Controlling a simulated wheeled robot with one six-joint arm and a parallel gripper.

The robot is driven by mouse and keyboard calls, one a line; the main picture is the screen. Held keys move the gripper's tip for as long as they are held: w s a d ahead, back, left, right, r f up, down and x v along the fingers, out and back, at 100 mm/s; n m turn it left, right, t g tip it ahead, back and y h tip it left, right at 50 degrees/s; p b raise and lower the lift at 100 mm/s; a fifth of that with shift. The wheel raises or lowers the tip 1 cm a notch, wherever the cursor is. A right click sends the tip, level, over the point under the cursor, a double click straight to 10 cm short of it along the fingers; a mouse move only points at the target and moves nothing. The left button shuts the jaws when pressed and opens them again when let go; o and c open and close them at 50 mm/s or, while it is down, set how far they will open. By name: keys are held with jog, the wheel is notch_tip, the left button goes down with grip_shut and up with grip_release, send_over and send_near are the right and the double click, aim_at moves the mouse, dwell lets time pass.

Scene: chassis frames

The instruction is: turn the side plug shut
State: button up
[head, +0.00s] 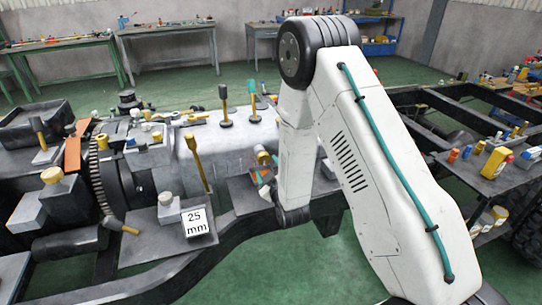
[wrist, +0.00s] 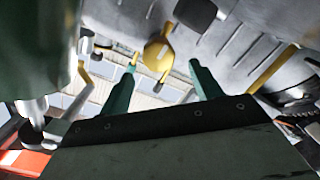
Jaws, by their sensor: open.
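In the wrist view a round yellow plug (wrist: 157,54) with a raised bar sits on the underside of a grey ribbed housing (wrist: 240,45). My gripper (wrist: 164,66) has two teal fingers spread apart. The plug appears between and beyond the fingertips, and I see no contact with it. In the head view my gripper (head: 268,177) is low beside the grey cylindrical housing (head: 225,145), partly hidden by my arm. A small yellowish round part (head: 262,157) shows there; I cannot tell if it is the same plug.
The dark chassis frame (head: 200,262) runs below the housing. A plate holds a "25 mm" block (head: 197,222). A yellow-handled lever (head: 196,160) stands near the housing. A side tray (head: 488,180) with small boxes lies at right. Green floor is open behind.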

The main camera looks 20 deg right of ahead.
aim_at(264, 160)
jog(key=shift+w+f, duration=0.1)
jog(key=shift+w, duration=0.35)
jog(key=w, duration=0.6)
jog(key=shift+w+d, duration=0.1)
jog(key=shift+w, duration=0.3)
jog(key=c, duration=1)
